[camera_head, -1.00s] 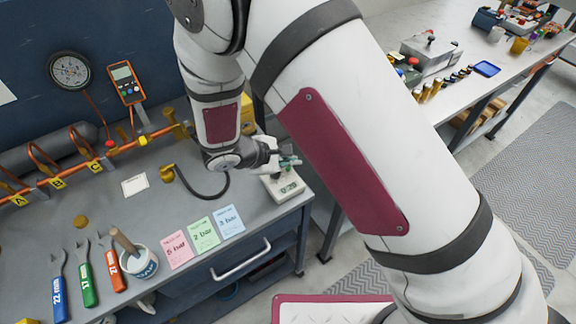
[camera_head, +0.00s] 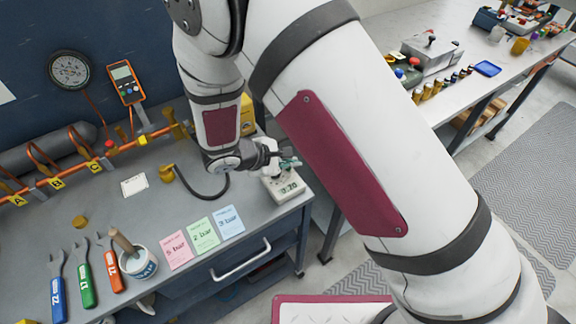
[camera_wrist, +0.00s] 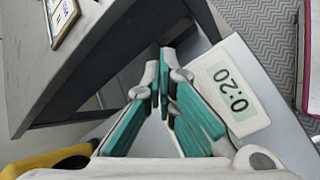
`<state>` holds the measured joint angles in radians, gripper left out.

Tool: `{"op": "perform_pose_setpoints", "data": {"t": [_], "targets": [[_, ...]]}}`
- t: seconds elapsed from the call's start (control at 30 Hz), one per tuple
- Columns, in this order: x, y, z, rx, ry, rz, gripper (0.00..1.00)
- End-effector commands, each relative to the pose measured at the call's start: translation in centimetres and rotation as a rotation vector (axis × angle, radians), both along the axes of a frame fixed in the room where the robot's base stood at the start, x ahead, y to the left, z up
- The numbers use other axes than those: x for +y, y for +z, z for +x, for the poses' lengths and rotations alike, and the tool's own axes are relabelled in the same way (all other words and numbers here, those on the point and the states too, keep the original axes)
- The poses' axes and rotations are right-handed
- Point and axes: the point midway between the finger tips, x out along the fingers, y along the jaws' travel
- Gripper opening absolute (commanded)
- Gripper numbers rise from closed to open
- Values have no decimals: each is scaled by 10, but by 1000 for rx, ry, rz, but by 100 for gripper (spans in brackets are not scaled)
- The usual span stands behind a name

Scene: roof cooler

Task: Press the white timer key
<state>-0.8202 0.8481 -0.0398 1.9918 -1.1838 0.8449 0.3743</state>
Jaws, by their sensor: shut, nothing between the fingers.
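The timer (camera_head: 283,190) is a pale box at the right front corner of the workbench. Its display reads 0:20 in the wrist view (camera_wrist: 235,90). My gripper (camera_head: 291,163) is at the timer's far end in the head view. Its teal-padded fingers are shut with nothing between them, and their tips (camera_wrist: 163,62) appear beside the timer's display end in the wrist view. The fingers cover part of the timer, and I cannot make out the white key. I cannot tell whether the fingertips touch the timer.
A black hose (camera_head: 205,196) curves on the bench left of my gripper. A yellow object (camera_head: 247,115) stands behind my wrist. Pink, green and blue cards (camera_head: 203,235) lie in front, with wrenches and a white cup (camera_head: 140,263) farther left. The bench's right edge is close to the timer.

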Motion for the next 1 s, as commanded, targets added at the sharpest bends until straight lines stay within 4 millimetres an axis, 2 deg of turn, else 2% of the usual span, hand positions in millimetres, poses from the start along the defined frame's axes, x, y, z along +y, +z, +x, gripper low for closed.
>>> {"op": "perform_pose_setpoints", "data": {"t": [0.5, 1.0], "targets": [[0, 0, 0, 0, 0, 0, 0], [0, -10, 0, 1, 1, 1, 0]]}}
